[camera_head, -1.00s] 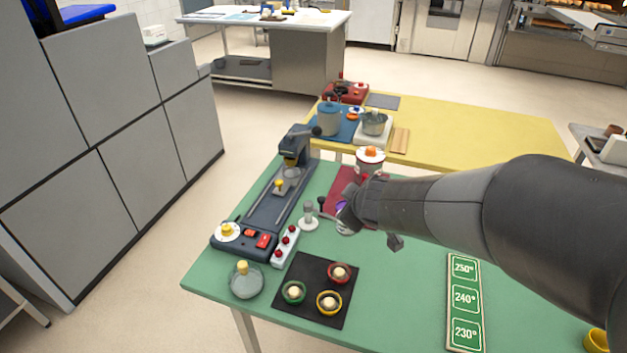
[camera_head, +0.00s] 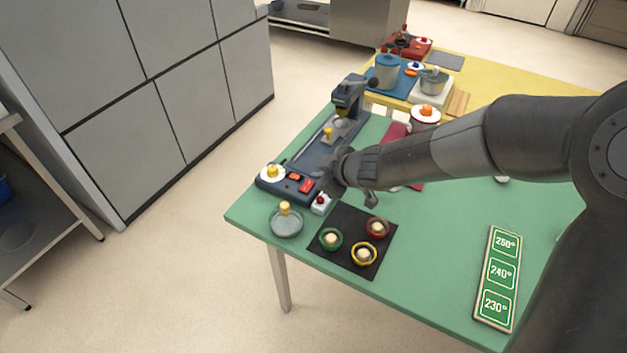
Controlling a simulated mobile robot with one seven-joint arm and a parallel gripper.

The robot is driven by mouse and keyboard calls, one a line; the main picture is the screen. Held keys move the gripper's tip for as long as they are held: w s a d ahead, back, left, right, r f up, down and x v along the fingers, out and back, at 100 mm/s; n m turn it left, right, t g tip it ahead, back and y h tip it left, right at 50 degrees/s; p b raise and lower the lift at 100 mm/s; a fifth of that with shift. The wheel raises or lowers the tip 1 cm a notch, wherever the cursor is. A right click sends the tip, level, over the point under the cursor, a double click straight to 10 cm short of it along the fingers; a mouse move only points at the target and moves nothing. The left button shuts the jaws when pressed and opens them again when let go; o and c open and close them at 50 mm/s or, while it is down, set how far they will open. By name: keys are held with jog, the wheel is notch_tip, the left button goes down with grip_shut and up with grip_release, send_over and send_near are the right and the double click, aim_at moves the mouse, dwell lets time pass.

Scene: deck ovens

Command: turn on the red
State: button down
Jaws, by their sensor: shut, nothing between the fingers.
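A dark machine (camera_head: 318,150) stands at the left of the green table, with an orange-red switch (camera_head: 294,177) and a red switch (camera_head: 306,186) on its near base. A white strip (camera_head: 321,204) beside the base shows one red knob; my gripper and wrist cover the rest of it. A red-rimmed bowl (camera_head: 377,228) stands on a black mat (camera_head: 330,260). My gripper (camera_head: 328,180) is shut and empty, just right of the red switch and above the strip. I cannot tell whether it touches anything.
Green and yellow bowls (camera_head: 364,254) share the mat. A temperature board (camera_head: 497,278) lies at the right. The green table (camera_head: 430,270) is clear between mat and board.

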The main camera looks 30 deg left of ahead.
aim_at(307, 181)
jog(key=x, duration=0.5)
jog(key=shift+a+f, duration=0.1)
jog(key=shift+a, duration=0.05)
jog(key=f, duration=0.1)
jog(key=w+f, duration=0.1)
jog(key=f, duration=0.1)
jog(key=shift+w+f, duration=0.25)
jog(key=shift+f, duration=0.1)
jog(key=shift+f, duration=0.1)
